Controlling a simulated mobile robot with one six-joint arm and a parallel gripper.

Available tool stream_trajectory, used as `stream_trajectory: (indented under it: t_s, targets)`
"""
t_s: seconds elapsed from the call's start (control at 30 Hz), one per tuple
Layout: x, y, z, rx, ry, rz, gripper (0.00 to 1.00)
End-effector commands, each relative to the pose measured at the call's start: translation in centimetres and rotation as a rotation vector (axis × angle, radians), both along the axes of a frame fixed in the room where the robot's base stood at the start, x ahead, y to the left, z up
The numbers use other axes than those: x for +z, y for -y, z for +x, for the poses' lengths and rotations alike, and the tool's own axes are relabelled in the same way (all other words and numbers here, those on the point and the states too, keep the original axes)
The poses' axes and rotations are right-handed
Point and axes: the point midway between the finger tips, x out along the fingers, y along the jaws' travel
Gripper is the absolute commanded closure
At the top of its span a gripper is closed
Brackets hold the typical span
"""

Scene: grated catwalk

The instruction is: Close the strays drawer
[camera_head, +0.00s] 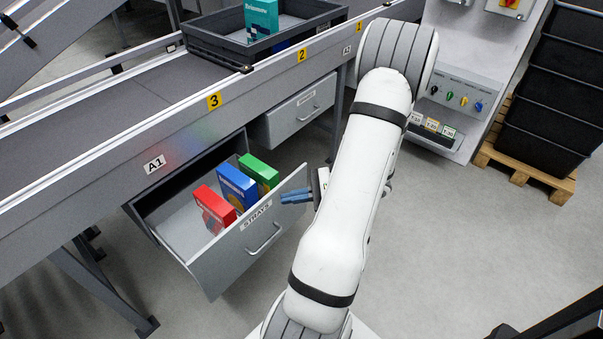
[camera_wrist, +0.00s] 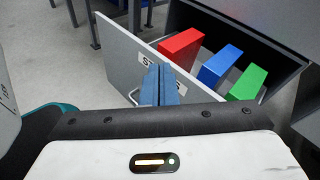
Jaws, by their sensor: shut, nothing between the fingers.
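The strays drawer (camera_head: 215,262) stands pulled out under the conveyor, its grey front labelled STRAYS and fitted with a bar handle (camera_head: 264,239). A red box (camera_head: 214,208), a blue box (camera_head: 238,186) and a green box (camera_head: 259,172) stand inside it. In the wrist view the drawer front (camera_wrist: 118,58) shows at the upper left, with the boxes behind it. My gripper (camera_head: 284,197) has its blue fingers shut and empty, by the right part of the drawer front. In the wrist view the fingers (camera_wrist: 160,72) overlap the label; I cannot tell whether they touch the front.
A second drawer (camera_head: 300,110) under the conveyor looks closed. A dark tray (camera_head: 205,50) with a teal box (camera_head: 262,18) sits on the conveyor. A control panel (camera_head: 460,95) and black crates on a pallet (camera_head: 525,178) stand at the right. The floor before the drawer is clear.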

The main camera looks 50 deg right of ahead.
Motion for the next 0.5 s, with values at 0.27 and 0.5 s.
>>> stream_trajectory:
  t_s: [0.27,0.5]
  targets:
    - [-4.1,10.4,-5.8,-0.576,0.097,0.266,1.00]
    - [-5.6,13.0,-8.0,-0.743,0.135,0.324,1.00]
